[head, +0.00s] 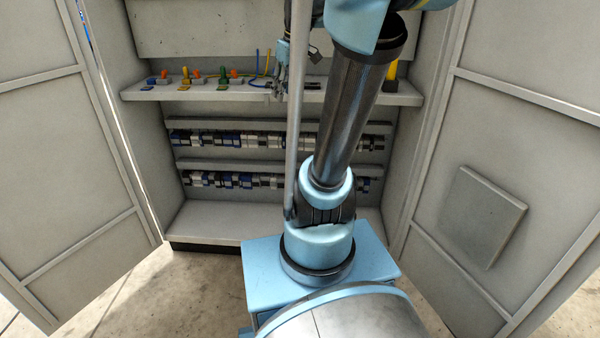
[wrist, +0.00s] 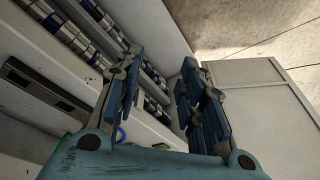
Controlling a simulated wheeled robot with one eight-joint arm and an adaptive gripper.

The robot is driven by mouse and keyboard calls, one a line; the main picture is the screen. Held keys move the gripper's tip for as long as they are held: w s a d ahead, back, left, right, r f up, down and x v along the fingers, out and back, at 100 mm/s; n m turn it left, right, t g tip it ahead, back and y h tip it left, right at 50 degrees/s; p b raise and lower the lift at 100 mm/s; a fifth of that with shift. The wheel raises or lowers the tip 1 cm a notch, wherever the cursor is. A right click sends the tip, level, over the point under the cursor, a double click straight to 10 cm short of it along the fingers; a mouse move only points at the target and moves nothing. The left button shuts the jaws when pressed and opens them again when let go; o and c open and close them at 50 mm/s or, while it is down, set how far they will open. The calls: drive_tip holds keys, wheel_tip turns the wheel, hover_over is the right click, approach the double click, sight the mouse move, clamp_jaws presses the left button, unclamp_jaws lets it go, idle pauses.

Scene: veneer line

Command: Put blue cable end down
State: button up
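My gripper (head: 279,82) is at the cabinet shelf, just right of two thin upright cables. In the wrist view its two blue-padded fingers (wrist: 162,62) are spread apart, with nothing visible between them. The blue cable (head: 258,62) stands up from the shelf beside a yellow cable (head: 268,61), to the left of the fingers. A small blue curved piece (wrist: 121,134) shows by the base of the left finger in the wrist view, partly hidden. I cannot clearly make out the blue cable's end.
The shelf (head: 225,96) holds several orange, yellow and green-topped parts (head: 197,75) to the left. Rows of blue and white terminal blocks (head: 230,181) line the cabinet below. Open cabinet doors (head: 50,160) flank both sides. A yellow-and-black item (head: 391,74) stands at the shelf's right.

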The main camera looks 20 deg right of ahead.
drive_tip(key=s+f+m+h, duration=0.1)
drive_tip(key=s+f+m, duration=0.4)
drive_tip(key=s+f, duration=1.3)
drive_tip(key=shift+s+f+h, duration=0.3)
drive_tip(key=shift+f+h, duration=0.1)
drive_tip(key=shift+f, duration=0.15)
drive_tip(key=shift+d, duration=0.1)
drive_tip(key=shift+w+f, duration=0.2)
drive_tip(key=shift+w, duration=0.3)
